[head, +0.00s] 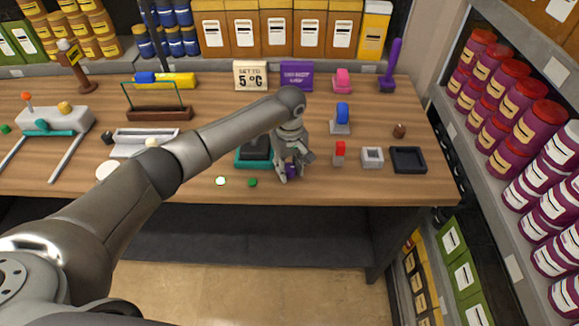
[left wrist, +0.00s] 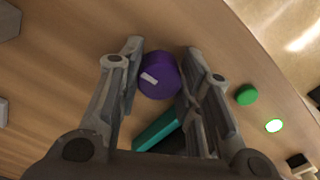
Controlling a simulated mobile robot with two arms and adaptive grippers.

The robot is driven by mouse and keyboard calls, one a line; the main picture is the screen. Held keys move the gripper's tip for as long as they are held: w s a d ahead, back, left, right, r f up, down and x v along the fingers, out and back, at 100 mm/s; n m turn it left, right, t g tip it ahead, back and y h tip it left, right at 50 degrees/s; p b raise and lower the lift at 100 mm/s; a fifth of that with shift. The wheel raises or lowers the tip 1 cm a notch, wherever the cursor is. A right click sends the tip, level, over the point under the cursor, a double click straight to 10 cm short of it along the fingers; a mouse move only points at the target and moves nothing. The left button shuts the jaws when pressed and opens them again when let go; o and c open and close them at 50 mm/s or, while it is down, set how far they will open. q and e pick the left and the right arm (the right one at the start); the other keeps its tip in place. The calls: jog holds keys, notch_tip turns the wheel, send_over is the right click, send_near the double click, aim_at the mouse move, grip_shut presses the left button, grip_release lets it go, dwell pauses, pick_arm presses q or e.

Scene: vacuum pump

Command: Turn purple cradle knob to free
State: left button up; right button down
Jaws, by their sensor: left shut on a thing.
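The purple knob (left wrist: 158,76) is a round purple cap with a white mark, seen between my left gripper's fingers in the left wrist view. In the head view only a little of the purple knob (head: 292,171) shows under the fingers. My left gripper (head: 293,175) points down at the table's front part and is shut on the knob; its fingers also show in the left wrist view (left wrist: 160,85). The teal cradle (head: 241,160) with a dark top is just left of the gripper, partly hidden by my arm; a teal edge (left wrist: 157,129) shows in the wrist view. My right gripper is not in view.
A green button (head: 252,182) and a lit pale-green one (head: 220,181) lie left of the gripper. A red-topped block (head: 339,149), a grey square holder (head: 372,157) and a black tray (head: 407,159) stand to the right. Signs stand behind.

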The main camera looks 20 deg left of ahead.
pick_arm(q)
jog(key=n+b, duration=0.3)
jog(key=shift+f, duration=0.25)
jog(key=n+b, duration=0.4)
jog(key=n, duration=0.1)
jog(key=shift+w+n, duration=0.1)
jog(key=shift+n, duration=0.2)
jog(key=n+b, duration=0.2)
jog(key=n, duration=0.2)
jog(key=shift+w+r+b, duration=0.1)
jog(key=shift+r+b, duration=0.05)
jog(key=shift+b, duration=0.2)
jog(key=n+b, duration=0.1)
jog(key=n, duration=0.4)
jog(key=shift+r+b, duration=0.1)
jog(key=shift+b, duration=0.3)
jog(key=shift+n, duration=0.3)
jog(key=o, duration=1)
